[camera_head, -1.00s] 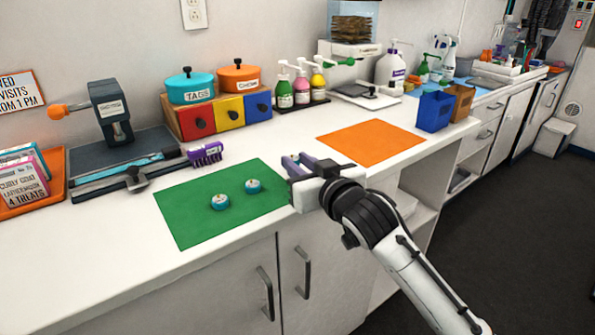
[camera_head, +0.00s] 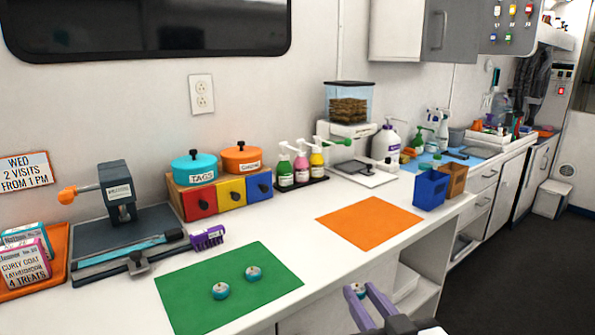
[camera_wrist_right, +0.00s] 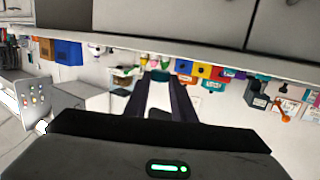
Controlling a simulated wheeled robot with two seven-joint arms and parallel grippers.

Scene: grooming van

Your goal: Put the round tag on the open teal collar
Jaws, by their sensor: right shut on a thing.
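My right gripper (camera_head: 364,291) is at the bottom of the head view, in front of the counter and right of the green mat. It is shut on a small round pale-and-teal tag (camera_head: 357,289), which shows only partly at the fingertips. In the right wrist view a small teal-and-pale thing (camera_wrist_right: 160,75) shows between the fingertips (camera_wrist_right: 160,84); its details are too small to tell. The teal collar (camera_head: 120,259) lies stretched out straight on a dark stand at the left of the counter, well apart from the gripper. My left gripper is out of view.
Two round teal-and-white discs (camera_head: 220,291) (camera_head: 253,273) lie on the green mat (camera_head: 185,289). A purple brush-like thing (camera_head: 207,238) is beside the stand. The orange mat (camera_head: 368,225) is bare. A dark press with an orange knob (camera_head: 118,193) stands behind the collar.

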